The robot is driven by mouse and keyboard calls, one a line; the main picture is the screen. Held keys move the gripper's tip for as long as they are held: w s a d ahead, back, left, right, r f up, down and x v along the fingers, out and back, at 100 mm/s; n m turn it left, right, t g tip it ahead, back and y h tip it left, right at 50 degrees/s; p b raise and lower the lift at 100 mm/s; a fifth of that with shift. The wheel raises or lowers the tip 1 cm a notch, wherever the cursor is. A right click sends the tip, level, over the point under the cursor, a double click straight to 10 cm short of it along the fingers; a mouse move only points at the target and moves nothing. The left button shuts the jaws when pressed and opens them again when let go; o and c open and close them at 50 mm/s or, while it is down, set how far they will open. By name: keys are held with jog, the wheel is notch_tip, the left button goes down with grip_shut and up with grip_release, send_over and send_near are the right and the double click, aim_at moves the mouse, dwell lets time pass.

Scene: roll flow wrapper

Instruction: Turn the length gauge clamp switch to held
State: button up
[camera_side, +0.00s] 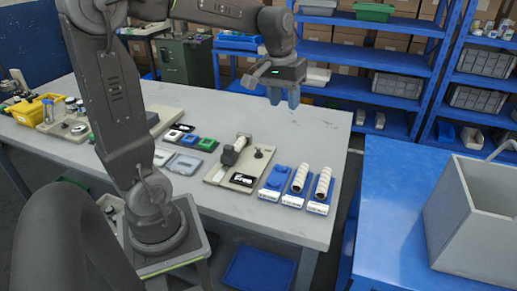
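A beige board (215,176) lies on the grey table right of my arm. It carries a dark cylindrical part with a pale end, a small black upright knob (260,153) that may be the clamp switch, and a black label (243,179) that seems to read "Free". The knob's exact setting is too small to tell. My gripper (284,97) hangs in the air above and beyond the board. Its two blue fingers point down and stand apart, with nothing visible between them.
Three blue trays sit right of the board near the table edge (317,240); two bear white ribbed rolls (299,178) (322,184). Small coloured boxes (206,144) lie left of it. A blue table (392,210) holds a grey bin (470,215). Shelving stands behind.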

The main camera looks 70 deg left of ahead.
jog(key=w+a+f+n+g+h, duration=0.1)
jog(key=w+a+f+n, duration=0.2)
jog(key=a, duration=0.4)
jog(key=n+g+h, duration=0.2)
jog(key=n+h, duration=0.1)
jog(key=n, duration=0.2)
send_over(259, 151)
jog(key=w+a, duration=0.1)
jog(key=a, duration=0.5)
notch_tip(259, 151, down, 14)
jog(key=x, duration=1.3)
jog(key=shift+w+d+f, duration=0.1)
jog(key=shift+w+d, duration=0.2)
jog(key=shift+d, duration=0.05)
jog(key=shift+c, duration=0.3)
grip_shut()
